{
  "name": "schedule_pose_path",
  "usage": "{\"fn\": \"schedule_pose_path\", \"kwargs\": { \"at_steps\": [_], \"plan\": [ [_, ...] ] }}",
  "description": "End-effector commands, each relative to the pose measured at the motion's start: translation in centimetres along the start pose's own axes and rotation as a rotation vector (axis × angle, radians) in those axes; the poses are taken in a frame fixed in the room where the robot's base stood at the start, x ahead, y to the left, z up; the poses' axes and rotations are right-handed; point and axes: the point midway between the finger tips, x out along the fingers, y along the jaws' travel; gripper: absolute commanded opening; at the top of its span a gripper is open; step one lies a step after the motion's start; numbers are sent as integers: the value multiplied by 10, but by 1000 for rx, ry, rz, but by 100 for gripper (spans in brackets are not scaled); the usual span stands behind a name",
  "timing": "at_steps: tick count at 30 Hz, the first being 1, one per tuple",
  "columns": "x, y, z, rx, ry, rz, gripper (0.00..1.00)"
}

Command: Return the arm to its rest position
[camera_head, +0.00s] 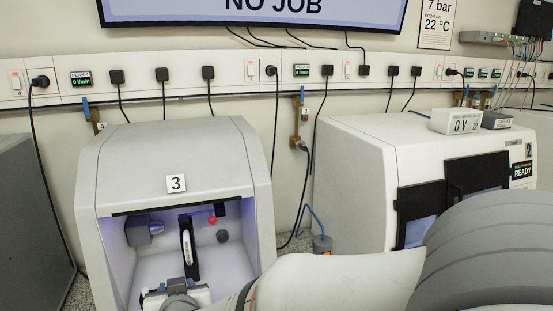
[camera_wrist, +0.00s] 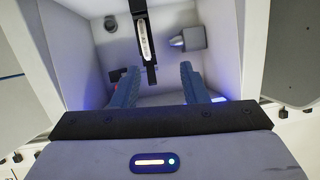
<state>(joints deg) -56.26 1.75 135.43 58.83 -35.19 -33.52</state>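My gripper (camera_wrist: 158,88) shows in the wrist view with its two dark blue fingers apart and nothing visible between them. It points into the lit interior of the machine marked 3 (camera_head: 240,160). In the head view my arm reaches in from the lower right, and its wrist end (camera_head: 178,296) is at the machine's opening; the fingers are hard to make out there. A grey chuck-like part (camera_head: 145,229) is on the interior's left in the head view and also shows in the wrist view (camera_wrist: 188,40).
A black upright bar with a pale handle (camera_head: 188,245) stands in the opening, close ahead of the fingers (camera_wrist: 146,40). The enclosure's side walls flank the gripper. A second white machine (camera_head: 360,165) stands at right, with a box (camera_head: 456,121) on top. Cables hang along the wall behind.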

Motion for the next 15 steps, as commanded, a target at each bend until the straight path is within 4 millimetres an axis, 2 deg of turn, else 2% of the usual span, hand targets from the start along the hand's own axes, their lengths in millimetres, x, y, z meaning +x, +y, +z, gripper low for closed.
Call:
{"fn": "schedule_pose_path", "kwargs": {
  "at_steps": [8, 11, 15],
  "plan": [
    [-8, 46, -15, 51, -93, -73, 40],
    [-19, 75, -17, 68, -157, -92, 40],
    [-49, 127, -9, 87, -292, -83, 40]
  ]
}}
